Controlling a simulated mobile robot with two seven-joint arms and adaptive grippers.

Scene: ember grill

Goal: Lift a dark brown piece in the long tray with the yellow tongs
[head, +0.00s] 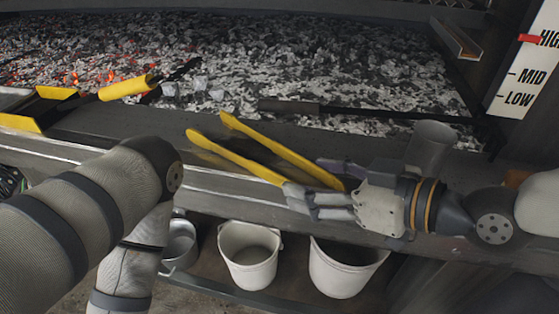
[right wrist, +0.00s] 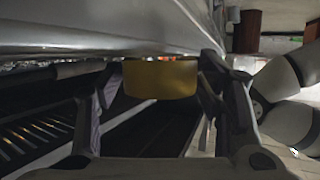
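The yellow tongs (head: 257,143) have two long arms that reach up and left over the front ledge of the grill, their tips apart. My right gripper (head: 325,195) is shut on their near end. In the right wrist view, a yellow block of the tongs (right wrist: 160,79) sits between the two dark fingers. The space between the tong arms looks dark, and I cannot make out a brown piece there. The long tray cannot be told for sure from the dark ledge. My left arm crosses the lower left, and its gripper is outside the picture.
Glowing embers and ash (head: 250,60) fill the bed behind. A dark bar (head: 288,107) lies at its front edge. Yellow-handled tools (head: 125,88) lie at left. A grey cup (head: 428,145) stands behind my right wrist. White buckets (head: 249,255) stand below the ledge.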

